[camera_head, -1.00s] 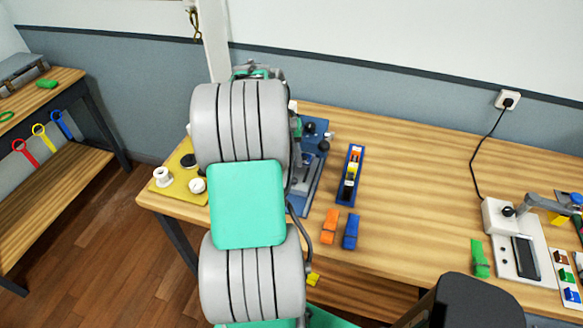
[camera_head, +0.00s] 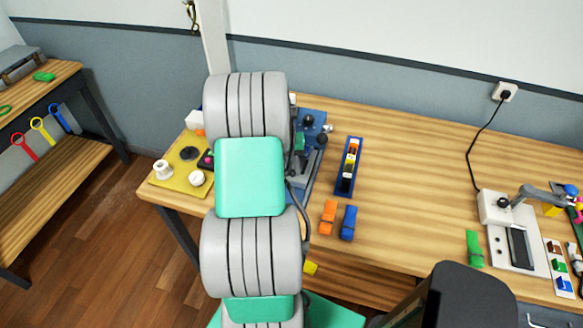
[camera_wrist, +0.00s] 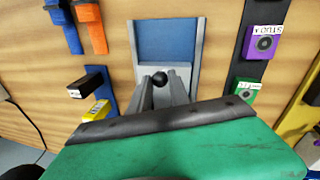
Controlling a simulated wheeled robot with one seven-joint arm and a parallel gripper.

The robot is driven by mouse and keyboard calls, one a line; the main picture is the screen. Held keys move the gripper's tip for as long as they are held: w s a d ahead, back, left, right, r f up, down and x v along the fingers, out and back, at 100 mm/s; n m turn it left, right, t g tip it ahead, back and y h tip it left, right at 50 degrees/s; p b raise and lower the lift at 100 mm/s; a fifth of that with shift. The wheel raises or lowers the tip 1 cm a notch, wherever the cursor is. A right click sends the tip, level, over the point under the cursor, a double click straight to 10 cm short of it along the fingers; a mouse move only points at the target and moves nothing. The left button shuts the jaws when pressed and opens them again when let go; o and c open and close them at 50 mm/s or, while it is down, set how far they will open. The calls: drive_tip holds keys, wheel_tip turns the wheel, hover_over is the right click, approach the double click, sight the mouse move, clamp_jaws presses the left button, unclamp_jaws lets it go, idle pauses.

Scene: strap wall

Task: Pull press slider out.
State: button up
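The blue press (camera_head: 312,130) stands near the table's left end, partly hidden behind my arm in the head view. In the wrist view its blue bed (camera_wrist: 167,42) lies between grey side rails. A grey slider block (camera_wrist: 180,72) with a round black knob (camera_wrist: 160,77) sits in this channel. My gripper (camera_wrist: 161,84) points at the knob, with its two grey fingers apart on either side of it. A gap shows between the fingers, and I cannot tell whether either touches the knob. My gripper is hidden in the head view.
A yellow board (camera_head: 172,178) with white and black knobs lies left of the press. A blue rack (camera_head: 348,167) stands to the right, with orange (camera_head: 328,217) and blue (camera_head: 348,222) blocks in front. The table beyond these is clear up to a white device (camera_head: 508,237).

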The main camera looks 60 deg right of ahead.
clamp_jaws()
idle(0.9)
